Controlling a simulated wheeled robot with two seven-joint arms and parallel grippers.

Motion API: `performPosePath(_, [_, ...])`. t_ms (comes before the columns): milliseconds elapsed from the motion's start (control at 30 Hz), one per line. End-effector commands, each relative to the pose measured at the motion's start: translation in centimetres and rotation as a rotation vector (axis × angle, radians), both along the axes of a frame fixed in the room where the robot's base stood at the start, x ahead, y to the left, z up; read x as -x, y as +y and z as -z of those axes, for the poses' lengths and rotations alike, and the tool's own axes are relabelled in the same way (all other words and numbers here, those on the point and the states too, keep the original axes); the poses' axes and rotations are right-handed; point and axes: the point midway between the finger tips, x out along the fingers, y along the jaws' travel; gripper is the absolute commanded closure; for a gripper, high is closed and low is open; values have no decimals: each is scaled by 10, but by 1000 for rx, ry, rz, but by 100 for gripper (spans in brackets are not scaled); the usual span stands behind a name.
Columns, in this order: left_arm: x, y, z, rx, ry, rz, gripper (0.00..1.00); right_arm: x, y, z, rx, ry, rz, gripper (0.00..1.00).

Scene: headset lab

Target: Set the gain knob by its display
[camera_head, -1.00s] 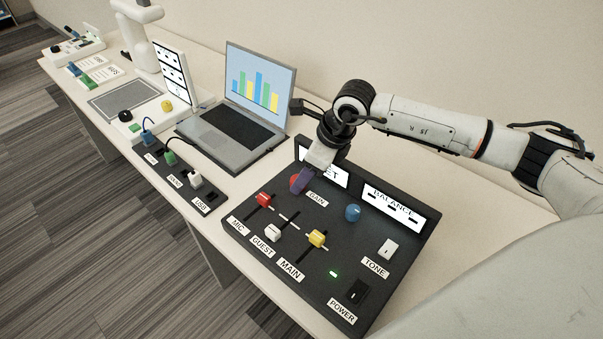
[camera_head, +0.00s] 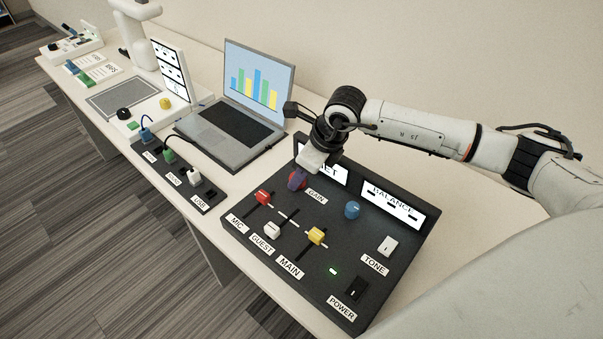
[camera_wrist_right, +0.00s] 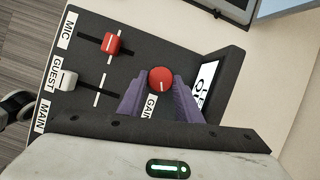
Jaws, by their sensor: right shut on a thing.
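The red gain knob (camera_wrist_right: 160,80) sits on the dark control panel (camera_head: 235,222), beside the GAIN label (camera_head: 316,197). A pale mark shows on its face in the right wrist view. My right gripper (camera_head: 297,181) comes down over the knob, its purple fingers shut on the knob's two sides; in the head view they hide most of it. The display (camera_head: 335,174) behind the knob is partly covered by my gripper, and only the letters "ET" show there. In the right wrist view the display (camera_wrist_right: 205,82) is steeply angled and cut off. My left gripper is not in view.
A laptop (camera_head: 235,125) stands to the left.

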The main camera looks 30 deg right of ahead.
Motion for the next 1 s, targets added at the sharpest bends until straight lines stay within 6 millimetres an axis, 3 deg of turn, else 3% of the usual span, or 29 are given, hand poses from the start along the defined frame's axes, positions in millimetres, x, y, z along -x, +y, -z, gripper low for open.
performPosePath(233, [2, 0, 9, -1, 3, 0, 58, 0, 1, 0, 0, -3, 148, 91])
performPosePath(567, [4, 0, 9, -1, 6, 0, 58, 0, 1, -1, 1, -3, 161, 91])
performPosePath(600, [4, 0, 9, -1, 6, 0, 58, 0, 1, -1, 1, -3, 161, 62])
performPosePath(667, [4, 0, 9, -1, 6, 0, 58, 0, 1, -1, 1, -3, 161, 52])
performPosePath(1000, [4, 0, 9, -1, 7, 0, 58, 1, 1, -3, 1, -3, 161, 50])
